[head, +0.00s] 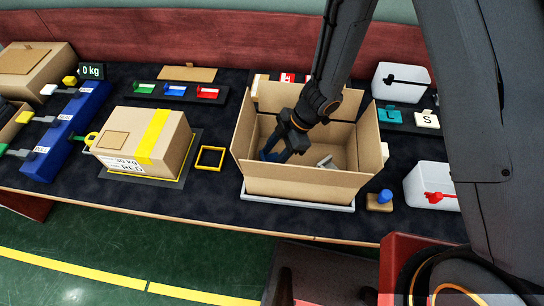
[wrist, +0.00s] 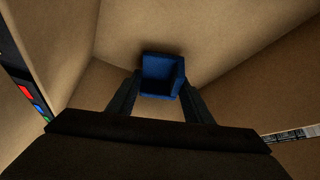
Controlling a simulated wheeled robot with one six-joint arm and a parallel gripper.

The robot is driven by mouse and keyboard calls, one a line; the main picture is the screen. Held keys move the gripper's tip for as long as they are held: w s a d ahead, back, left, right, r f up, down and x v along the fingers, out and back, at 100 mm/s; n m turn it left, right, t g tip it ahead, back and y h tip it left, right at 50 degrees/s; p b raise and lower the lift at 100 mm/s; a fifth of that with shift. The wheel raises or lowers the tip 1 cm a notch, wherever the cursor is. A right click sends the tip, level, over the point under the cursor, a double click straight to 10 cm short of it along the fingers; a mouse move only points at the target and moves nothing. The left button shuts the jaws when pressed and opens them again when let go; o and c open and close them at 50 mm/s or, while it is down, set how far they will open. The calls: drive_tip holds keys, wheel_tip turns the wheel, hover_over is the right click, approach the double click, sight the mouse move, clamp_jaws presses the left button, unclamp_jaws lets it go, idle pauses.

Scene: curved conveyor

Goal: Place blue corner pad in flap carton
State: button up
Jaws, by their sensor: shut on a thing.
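The flap carton (head: 310,185) stands open on a light tray in the middle of the table, with its flaps raised. My gripper (head: 275,152) reaches down inside it, near its left side. The blue corner pad (wrist: 161,76) sits between my two fingertips in the wrist view, and my gripper (wrist: 160,92) is shut on it. In the head view only a bit of the blue pad (head: 268,156) shows beside the fingers. The pad is low in the carton; I cannot tell whether it touches the floor or wall.
A grey-white piece (head: 326,162) lies in the carton, right of my gripper. A taped closed box (head: 145,145) and a yellow-edged square (head: 210,158) are to the left. White containers (head: 402,82) stand on the right, and a blue-knobbed block (head: 380,203) is near the carton's right front.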

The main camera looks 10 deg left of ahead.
drive_tip(key=shift+f, duration=0.45)
drive_tip(key=shift+f, duration=0.2)
drive_tip(key=o, duration=1)
drive_tip(key=shift+r, duration=0.25)
drive_tip(key=b+v, duration=0.2)
drive_tip(key=v, duration=1)
